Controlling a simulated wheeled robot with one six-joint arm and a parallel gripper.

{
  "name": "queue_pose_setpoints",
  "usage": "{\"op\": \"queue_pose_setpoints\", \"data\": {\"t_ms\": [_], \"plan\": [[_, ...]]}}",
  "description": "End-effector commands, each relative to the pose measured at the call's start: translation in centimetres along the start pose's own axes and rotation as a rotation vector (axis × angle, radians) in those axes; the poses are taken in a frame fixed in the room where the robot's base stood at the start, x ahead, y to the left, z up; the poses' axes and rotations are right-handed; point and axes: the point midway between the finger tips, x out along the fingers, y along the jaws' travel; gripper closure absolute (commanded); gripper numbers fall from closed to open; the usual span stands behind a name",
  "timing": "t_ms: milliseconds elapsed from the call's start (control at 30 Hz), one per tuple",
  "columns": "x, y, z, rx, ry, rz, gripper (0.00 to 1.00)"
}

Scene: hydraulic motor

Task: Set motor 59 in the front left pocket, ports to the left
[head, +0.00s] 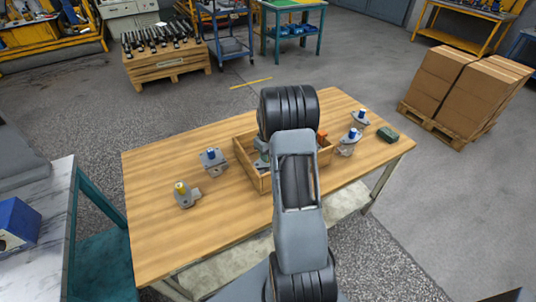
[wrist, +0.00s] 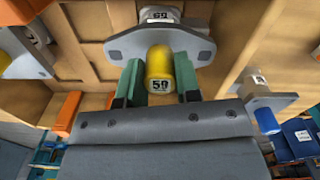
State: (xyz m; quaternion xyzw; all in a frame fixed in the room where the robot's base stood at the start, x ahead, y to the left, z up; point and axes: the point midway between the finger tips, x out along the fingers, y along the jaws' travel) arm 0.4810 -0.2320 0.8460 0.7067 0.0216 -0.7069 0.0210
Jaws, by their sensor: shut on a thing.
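Motor 59 (wrist: 160,66) has a yellow cap marked 59 and a grey flange. In the wrist view my gripper (wrist: 160,82) is shut on its yellow cap, with one green finger on each side. A second label shows on the grey body beyond the flange. The motor is over the wooden crate, between light wooden walls (wrist: 84,50); I cannot tell whether it touches the floor. The crate (head: 250,172) stands on the table in the head view. There my arm hides the motor, my gripper and much of the crate.
On the table (head: 150,235), a blue-capped motor (head: 212,158) and a yellow-capped motor (head: 184,194) stand left of the crate. Two blue-capped motors (head: 350,141) (head: 360,118) and a dark green block (head: 388,134) are to the right. An orange part (head: 322,135) shows at the crate's right.

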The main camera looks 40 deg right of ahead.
Motion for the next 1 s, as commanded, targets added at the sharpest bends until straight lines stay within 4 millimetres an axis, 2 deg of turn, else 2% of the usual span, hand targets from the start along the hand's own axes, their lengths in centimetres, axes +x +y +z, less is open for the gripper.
{"op": "queue_pose_setpoints", "data": {"t_ms": [267, 300, 600, 833, 1000], "plan": [[0.3, 0.0, -0.1, 0.000, 0.002, 0.001, 1.00], [0.3, 0.0, -0.1, 0.000, 0.002, 0.001, 0.66], [0.3, 0.0, 0.0, 0.000, 0.001, 0.001, 0.39], [0.4, 0.0, 0.1, 0.000, -0.002, -0.001, 0.39], [-1.2, 0.0, -0.1, 0.000, 0.002, 0.002, 0.39]]}}
